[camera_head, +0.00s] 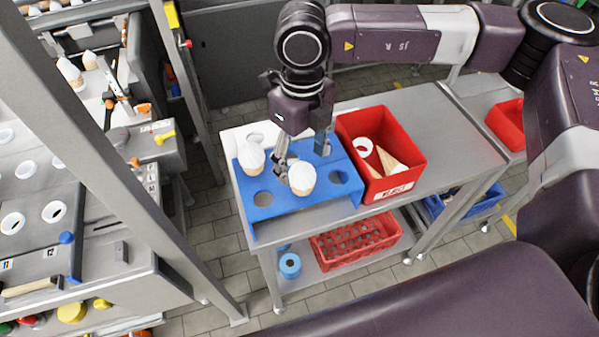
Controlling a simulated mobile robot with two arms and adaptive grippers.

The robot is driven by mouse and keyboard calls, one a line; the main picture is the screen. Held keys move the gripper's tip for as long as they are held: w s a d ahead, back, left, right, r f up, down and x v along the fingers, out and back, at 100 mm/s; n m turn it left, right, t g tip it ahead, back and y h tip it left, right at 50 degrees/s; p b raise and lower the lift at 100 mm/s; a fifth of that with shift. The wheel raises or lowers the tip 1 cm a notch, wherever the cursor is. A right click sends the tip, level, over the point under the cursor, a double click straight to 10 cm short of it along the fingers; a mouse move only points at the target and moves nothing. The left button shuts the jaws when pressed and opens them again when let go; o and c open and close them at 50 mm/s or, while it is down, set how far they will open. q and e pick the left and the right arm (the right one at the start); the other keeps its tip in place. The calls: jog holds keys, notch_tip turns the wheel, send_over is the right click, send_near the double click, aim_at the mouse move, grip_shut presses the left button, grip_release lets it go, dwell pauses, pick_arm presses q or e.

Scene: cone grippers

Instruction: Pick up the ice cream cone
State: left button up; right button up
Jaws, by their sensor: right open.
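Two ice cream cones with white tops stand in a blue holder (264,222) with round holes on the metal table. One cone (302,179) is at the holder's front middle, and the other cone (251,157) is at its left. My right gripper (302,163) comes down from above, just behind the front cone. Its fingers are apart, one at the cone's left and one behind it to the right. I cannot tell whether a finger touches the cone. The cones' lower parts are hidden in the holder. My left gripper is not in view.
A red reject bin (393,187) with cones lying in it stands right of the holder. The table's right part (455,150) is clear. A red basket (352,250) and a blue roll (290,265) are on the shelf below. A metal machine post stands at the left.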

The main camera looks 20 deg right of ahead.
aim_at(302, 177)
jog(key=shift+s+f+p, duration=0.4)
jog(key=shift+f+p, duration=0.1)
jog(key=shift+f, duration=0.1)
jog(key=shift+w+d+f+p, duration=0.1)
jog(key=shift+w+f+p, duration=0.1)
jog(key=shift+f+p, duration=0.75)
notch_tip(302, 177, down, 2)
jog(key=shift+w+f, duration=0.15)
jog(key=shift+f, duration=0.3)
jog(key=c, duration=0.9)
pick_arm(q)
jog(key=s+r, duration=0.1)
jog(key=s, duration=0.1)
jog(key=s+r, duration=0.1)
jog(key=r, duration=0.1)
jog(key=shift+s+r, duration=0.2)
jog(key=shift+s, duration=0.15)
